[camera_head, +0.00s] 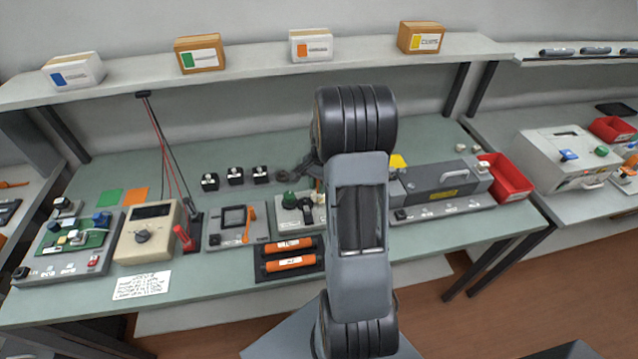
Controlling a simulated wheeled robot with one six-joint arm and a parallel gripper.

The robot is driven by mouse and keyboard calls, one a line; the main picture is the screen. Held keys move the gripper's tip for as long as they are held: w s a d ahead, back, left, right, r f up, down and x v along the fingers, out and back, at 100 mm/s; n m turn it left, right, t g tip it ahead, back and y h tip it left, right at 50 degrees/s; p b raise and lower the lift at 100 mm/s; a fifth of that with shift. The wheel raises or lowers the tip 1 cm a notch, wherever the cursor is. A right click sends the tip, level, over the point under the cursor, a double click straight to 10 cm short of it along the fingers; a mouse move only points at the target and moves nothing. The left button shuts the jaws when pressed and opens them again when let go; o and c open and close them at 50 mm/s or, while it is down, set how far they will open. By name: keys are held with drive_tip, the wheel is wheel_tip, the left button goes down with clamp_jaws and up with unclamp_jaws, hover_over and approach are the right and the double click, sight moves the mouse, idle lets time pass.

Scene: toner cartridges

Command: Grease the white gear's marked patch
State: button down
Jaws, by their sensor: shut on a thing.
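My gripper (315,176) is mostly hidden behind my own forearm, and only a dark part shows at its left side. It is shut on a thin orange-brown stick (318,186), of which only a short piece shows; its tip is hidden. Just below it stands a light grey fixture (288,225) with a green knob (289,198) and dark parts. My arm covers the right side of this fixture. I cannot make out the white gear or its marked patch, nor whether the stick touches anything.
Left of the fixture stand a grey unit with an orange lever (251,222) and a beige meter (147,232). A black tray (262,277) with two orange cartridges lies in front. A grey machine (440,185) and red bin (507,178) stand right.

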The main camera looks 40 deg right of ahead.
drive_tip(key=shift+w+d, duration=0.1)
drive_tip(key=shift+w+d, duration=0.1)
drive_tip(key=shift+w, duration=0.05)
idle(0.8)
drive_tip(key=shift+r, duration=0.1)
wheel_tip(320, 180, up, 7)
drive_tip(key=p, duration=0.5)
